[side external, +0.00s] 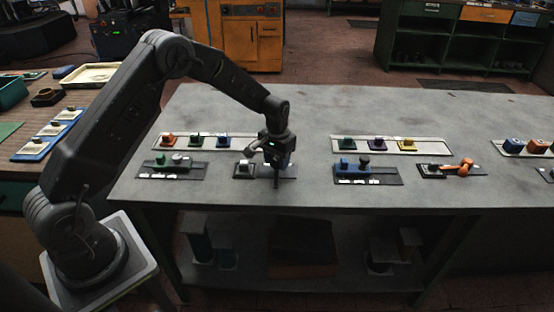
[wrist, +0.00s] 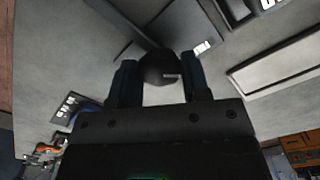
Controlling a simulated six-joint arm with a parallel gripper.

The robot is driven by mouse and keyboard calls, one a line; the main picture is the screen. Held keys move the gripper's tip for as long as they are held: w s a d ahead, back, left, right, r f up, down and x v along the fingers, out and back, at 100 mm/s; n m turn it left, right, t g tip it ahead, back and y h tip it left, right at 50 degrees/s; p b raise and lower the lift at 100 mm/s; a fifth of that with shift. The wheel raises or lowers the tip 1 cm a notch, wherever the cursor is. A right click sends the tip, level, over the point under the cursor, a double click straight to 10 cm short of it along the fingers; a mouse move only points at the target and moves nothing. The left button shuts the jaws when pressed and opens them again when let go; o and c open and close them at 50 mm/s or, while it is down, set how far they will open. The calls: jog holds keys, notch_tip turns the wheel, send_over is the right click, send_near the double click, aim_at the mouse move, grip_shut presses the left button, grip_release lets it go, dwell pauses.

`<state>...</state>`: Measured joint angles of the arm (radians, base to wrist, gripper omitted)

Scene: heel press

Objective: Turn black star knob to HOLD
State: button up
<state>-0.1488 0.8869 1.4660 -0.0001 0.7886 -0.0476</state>
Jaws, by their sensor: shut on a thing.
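In the side view, my gripper (side external: 277,180) points down over a dark base plate (side external: 291,173) near the front of the grey table. The wrist view shows my gripper (wrist: 160,76) with its two fingers shut on a round black knob (wrist: 160,68), one on each side. In the side view the knob is hidden by the gripper. A small white label (wrist: 205,46) lies beside it in the wrist view. I cannot read HOLD anywhere, nor tell which setting the knob points at.
A blue-and-black fixture (side external: 357,163) and an orange lever (side external: 463,166) are to the right. Pale trays with coloured blocks (side external: 378,144) stand behind. The back of the table is clear.

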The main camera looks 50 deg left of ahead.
jog(key=m, duration=0.8)
jog(key=shift+m, duration=0.3)
jog(key=m, duration=0.4)
jog(key=shift+w+a+m, duration=0.1)
jog(key=shift+m, duration=0.2)
jog(key=m, duration=0.4)
jog(key=shift+m, duration=0.3)
jog(key=o, duration=1.3)
